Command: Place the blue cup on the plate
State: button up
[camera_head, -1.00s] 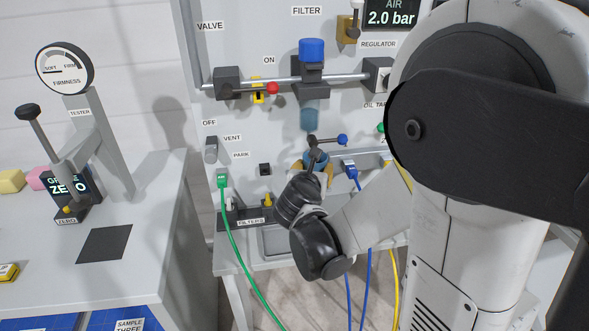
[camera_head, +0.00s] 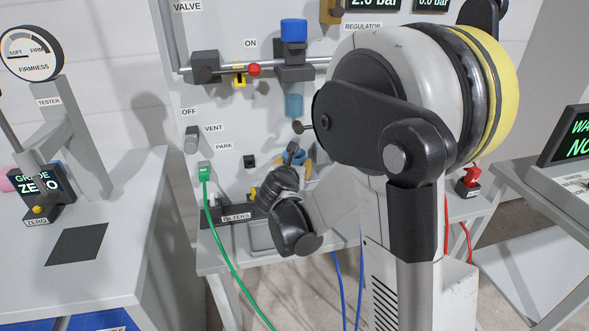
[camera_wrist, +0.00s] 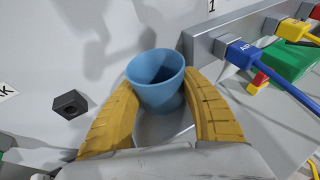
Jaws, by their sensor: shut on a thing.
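The blue cup (camera_wrist: 158,80) is held upright between the two yellow fingers of my gripper (camera_wrist: 160,90) in the wrist view, its open top towards the camera. In the head view only a little of the cup (camera_head: 298,158) shows, in front of the panel and mostly hidden behind my dark wrist. Below the cup in the wrist view is a pale grey rounded surface (camera_wrist: 152,128). I cannot tell whether it is the plate, or whether the cup touches it.
The white panel carries a filter unit (camera_head: 294,62) with a clear blue bowl (camera_head: 294,105) above the cup. A grey rail with a blue plug (camera_wrist: 243,52) is right of the cup in the wrist view. A green hose (camera_head: 214,215) hangs at left. The tester table (camera_head: 120,220) stands left.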

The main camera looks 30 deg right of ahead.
jog(key=o, duration=1)
jog(key=shift+o, duration=0.2)
jog(key=shift+s+a+r+p, duration=0.2)
jog(key=shift+r+p, duration=0.1)
jog(key=s+a+r+m+g+y+p, duration=0.1)
jog(key=s+a+r+m+y, duration=0.1)
jog(key=s+a+m, duration=0.4)
jog(key=s+a+r+m+g+y+p, duration=0.1)
jog(key=s+a+m+y, duration=0.3)
jog(key=s+m, duration=0.8)
jog(key=s+a+r+m+g+y+p, duration=0.1)
jog(key=s+a+r+m+y+p, duration=0.1)
jog(key=s+a+m, duration=0.5)
jog(key=s+r+m, duration=0.1)
jog(key=s+m, duration=0.1)
jog(key=m, duration=0.1)
jog(key=shift+a+g+y, duration=0.4)
